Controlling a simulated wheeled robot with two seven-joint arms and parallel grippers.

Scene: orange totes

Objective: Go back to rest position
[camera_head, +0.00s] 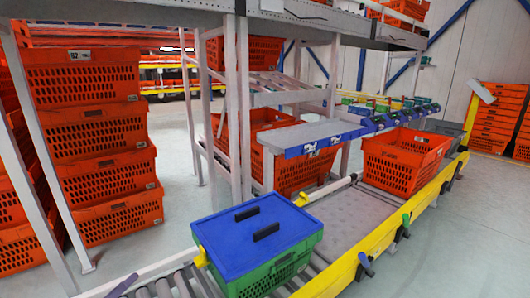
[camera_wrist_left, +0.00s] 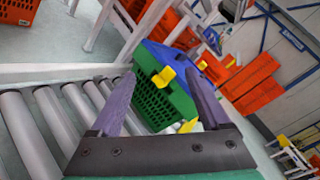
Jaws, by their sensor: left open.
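My left gripper (camera_wrist_left: 158,74) shows in the left wrist view. Its two purple-grey fingers are spread apart with nothing held between them. Beyond the fingers is a green crate (camera_wrist_left: 160,105) with a blue lid, apart from the fingers as far as I can tell. In the head view the same green crate (camera_head: 275,272) sits on the conveyor. Its blue lid (camera_head: 235,241) carries two black bars. I cannot make out the left gripper clearly in the head view, and my right gripper does not show.
Conveyor rollers (camera_wrist_left: 48,120) run beside the left gripper. An orange tote (camera_head: 405,160) stands farther along the yellow-edged conveyor (camera_head: 335,275). Stacked orange totes (camera_head: 100,140) and a grey shelf frame (camera_head: 238,110) stand at the left and behind.

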